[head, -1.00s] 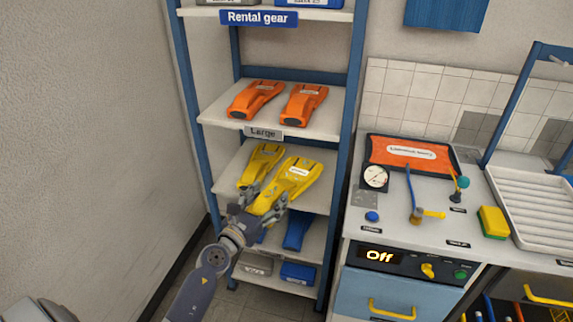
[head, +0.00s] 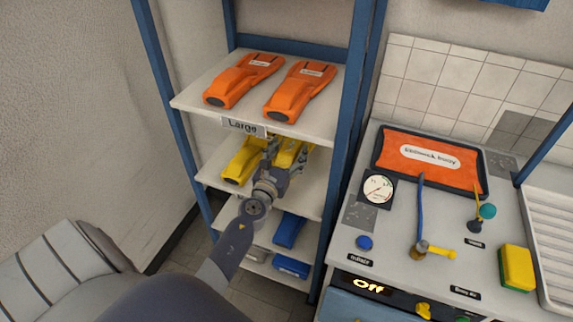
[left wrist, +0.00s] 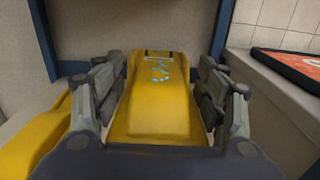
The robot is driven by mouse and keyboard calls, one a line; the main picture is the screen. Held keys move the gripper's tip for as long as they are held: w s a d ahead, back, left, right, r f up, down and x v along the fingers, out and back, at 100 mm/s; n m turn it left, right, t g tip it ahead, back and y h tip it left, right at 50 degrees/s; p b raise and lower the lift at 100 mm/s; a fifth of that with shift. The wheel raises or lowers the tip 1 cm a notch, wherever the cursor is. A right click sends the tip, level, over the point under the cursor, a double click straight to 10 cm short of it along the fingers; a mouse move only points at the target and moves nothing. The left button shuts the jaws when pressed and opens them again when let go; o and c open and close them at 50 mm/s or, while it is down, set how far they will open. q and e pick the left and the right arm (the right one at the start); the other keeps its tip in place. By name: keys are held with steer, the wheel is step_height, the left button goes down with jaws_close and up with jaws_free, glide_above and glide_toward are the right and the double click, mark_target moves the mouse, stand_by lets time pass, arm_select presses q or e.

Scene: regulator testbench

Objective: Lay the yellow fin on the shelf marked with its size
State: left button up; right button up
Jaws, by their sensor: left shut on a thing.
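My left gripper (head: 271,154) is at the middle shelf (head: 216,168), below the shelf labelled Large. It is shut on a yellow fin (head: 290,154), partly hidden behind the gripper in the head view. In the left wrist view this fin (left wrist: 158,95) lies between both fingers (left wrist: 160,105), with pale blue marks near its far end. A second yellow fin (head: 239,163) lies just to its left on the same shelf. This shelf's own label is hidden. I cannot tell whether the held fin touches the shelf. My right gripper is not in view.
Two orange fins (head: 245,80) lie on the shelf above, behind the Large label (head: 244,127). Blue fins (head: 288,230) are on a lower shelf. Blue rack posts (head: 345,140) flank the shelves.

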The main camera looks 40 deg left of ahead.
arm_select(q)
step_height(320, 180, down, 4)
steer(key=b, duration=0.3)
steer(key=shift+s, duration=0.1)
step_height(320, 180, down, 2)
steer(key=shift+f+b, duration=0.1)
steer(key=shift+b, duration=1.1)
step_height(320, 180, down, 3)
steer(key=b, duration=0.2)
steer(key=shift+b, duration=0.3)
steer(key=o, duration=1.6)
steer(key=shift+f, duration=0.15)
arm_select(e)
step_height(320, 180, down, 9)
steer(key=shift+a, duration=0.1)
